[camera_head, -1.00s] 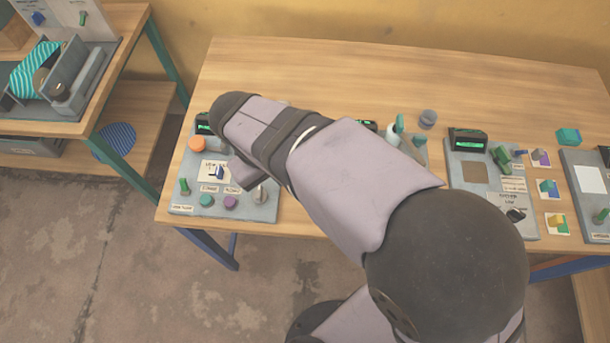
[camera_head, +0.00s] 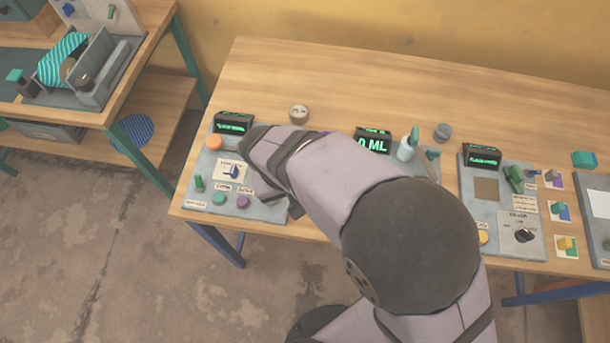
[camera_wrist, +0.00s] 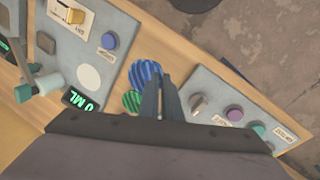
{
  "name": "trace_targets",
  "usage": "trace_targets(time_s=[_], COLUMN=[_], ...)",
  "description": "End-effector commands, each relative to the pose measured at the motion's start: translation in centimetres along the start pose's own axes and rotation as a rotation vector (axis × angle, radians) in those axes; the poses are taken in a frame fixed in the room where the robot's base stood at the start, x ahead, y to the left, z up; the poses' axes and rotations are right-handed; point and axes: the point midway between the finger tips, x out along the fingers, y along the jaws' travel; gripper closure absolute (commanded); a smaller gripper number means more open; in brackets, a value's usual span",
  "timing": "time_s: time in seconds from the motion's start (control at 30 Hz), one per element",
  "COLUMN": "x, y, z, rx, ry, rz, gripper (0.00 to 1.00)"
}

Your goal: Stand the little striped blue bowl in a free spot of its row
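In the wrist view a round, blue striped piece (camera_wrist: 143,73), likely the little bowl, is beside my fingertips on the wooden table, between two grey panels. A green striped piece (camera_wrist: 132,100) lies just below it in that picture. My gripper (camera_wrist: 160,80) has two dark fingers close together at the blue piece's right edge. I cannot tell whether they grip its rim or are only beside it. In the head view my arm hides both pieces and most of the gripper. I cannot make out the row's spots.
A grey panel with knobs (camera_head: 203,180) is left of my arm; another panel (camera_head: 505,250) is to the right. A white bottle (camera_head: 406,150) and grey round pieces stand behind. A rack with a teal striped piece (camera_head: 62,60) is on the left table. The back of the main table is clear.

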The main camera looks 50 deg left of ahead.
Motion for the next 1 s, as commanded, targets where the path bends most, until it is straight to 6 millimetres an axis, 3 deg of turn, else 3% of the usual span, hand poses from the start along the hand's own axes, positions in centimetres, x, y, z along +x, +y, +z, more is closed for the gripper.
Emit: trace_targets(time_s=[0.27, 0.6, 1.0], x=[0.8, 4.0, 4.5], y=[-0.2, -1.0, -1.2], z=[0.0, 0.1, 0.1], rx=[0.000, 0.000, 0.000], ry=[-0.001, -0.001, 0.000], rz=[0.000, 0.000, -0.001], gripper=[1.00, 1.00, 1.00])
